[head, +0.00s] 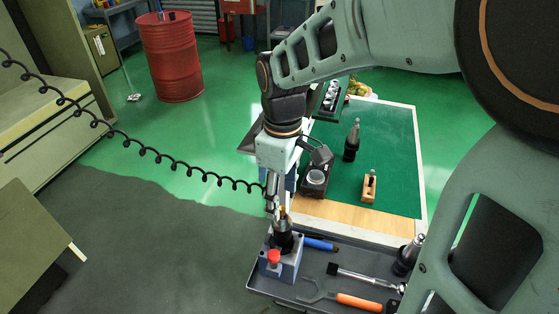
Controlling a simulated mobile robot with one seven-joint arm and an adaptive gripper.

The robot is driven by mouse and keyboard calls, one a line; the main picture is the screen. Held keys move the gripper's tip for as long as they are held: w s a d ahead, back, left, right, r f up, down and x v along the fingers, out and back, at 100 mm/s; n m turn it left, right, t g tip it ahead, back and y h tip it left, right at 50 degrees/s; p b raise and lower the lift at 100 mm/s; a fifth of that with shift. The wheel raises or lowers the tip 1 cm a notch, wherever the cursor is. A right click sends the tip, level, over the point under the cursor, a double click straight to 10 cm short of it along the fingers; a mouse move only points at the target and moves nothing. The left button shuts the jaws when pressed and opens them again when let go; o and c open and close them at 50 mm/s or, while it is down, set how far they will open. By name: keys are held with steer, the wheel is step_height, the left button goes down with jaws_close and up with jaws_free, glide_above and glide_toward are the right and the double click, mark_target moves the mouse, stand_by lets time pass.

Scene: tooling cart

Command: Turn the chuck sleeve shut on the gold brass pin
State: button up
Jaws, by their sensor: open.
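The gold brass pin (282,212) stands upright at the top of the dark chuck sleeve (283,241). The chuck sits in a grey block fixture (289,269) with a red knob (273,257), at the left end of the grey tray. My gripper (272,207) points down just above the chuck and close beside the pin, on its left in the picture. Its jaws are open and hold nothing that I can see. The fingers are small here, so I cannot tell whether they touch the pin or the sleeve.
The tray (262,281) also holds a blue-handled tool (320,244), an orange-handled tool (358,301) and a dark tool holder (407,257). Behind, the green mat (390,130) carries another dark holder (352,141) and a small wooden stand (369,190). A black coiled cable (165,157) crosses at left.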

mark_target(282, 219)
step_height(282, 219, down, 10)
steer(key=b, duration=0.8)
steer(key=shift+f+b, duration=0.15)
steer(key=shift+b, duration=0.15)
steer(key=shift+c, duration=0.3)
steer(key=c, duration=1.1)
steer(key=m+b, duration=0.1)
steer(key=m, duration=0.3)
steer(key=shift+m, duration=0.3)
steer(key=shift+m+b, duration=0.4)
steer(key=shift+m, duration=1.8)
